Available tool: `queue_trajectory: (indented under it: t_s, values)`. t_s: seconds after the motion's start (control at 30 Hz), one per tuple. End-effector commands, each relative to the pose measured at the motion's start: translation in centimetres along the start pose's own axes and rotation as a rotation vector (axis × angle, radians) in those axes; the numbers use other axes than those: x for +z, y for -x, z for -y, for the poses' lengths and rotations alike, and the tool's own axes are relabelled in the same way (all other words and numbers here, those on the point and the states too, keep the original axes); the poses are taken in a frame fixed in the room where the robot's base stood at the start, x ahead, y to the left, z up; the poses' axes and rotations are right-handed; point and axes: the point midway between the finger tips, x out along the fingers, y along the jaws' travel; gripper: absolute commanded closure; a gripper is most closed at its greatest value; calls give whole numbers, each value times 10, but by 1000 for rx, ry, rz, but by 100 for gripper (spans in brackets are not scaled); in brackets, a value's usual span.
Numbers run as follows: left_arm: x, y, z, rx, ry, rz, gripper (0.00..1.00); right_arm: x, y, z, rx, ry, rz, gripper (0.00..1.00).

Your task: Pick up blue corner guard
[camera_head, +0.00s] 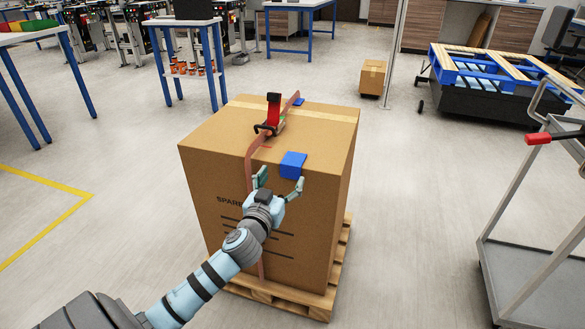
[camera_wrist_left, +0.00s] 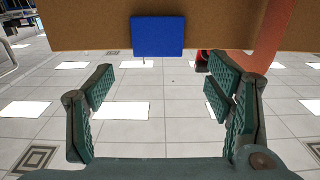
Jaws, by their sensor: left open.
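A blue corner guard (camera_head: 292,164) sits over the front top edge of a large cardboard box (camera_head: 310,215). It also shows in the left wrist view (camera_wrist_left: 157,36), above and between the spread fingers. My left gripper (camera_head: 280,183) is open and empty at the front of the box, just below the guard. Its fingers (camera_wrist_left: 157,92) look apart from the guard in the wrist view. A second blue corner guard (camera_head: 298,101) lies at the far top edge of the box. My right gripper is in neither view.
A reddish-brown strap (camera_head: 250,167) runs up the box front and over its top, with a red and black tool (camera_head: 273,112) on it. The box stands on a wooden pallet (camera_head: 320,307). A metal cart (camera_head: 500,240) stands at the right. Open floor surrounds the pallet.

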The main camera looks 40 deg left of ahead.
Motion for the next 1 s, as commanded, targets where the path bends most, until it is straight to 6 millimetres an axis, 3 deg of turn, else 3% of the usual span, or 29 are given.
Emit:
queue_trajectory:
  t_s: [0.2,0.43,0.73,1.0]
  values:
    - [0,-40,-3,-1,2,0,27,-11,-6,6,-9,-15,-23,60]
    - [-1,-45,-3,2,0,1,27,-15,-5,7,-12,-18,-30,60]
    - [-1,-44,-3,1,0,1,72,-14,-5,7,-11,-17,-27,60]
    - [-2,-44,-3,1,0,2,72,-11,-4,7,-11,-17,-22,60]
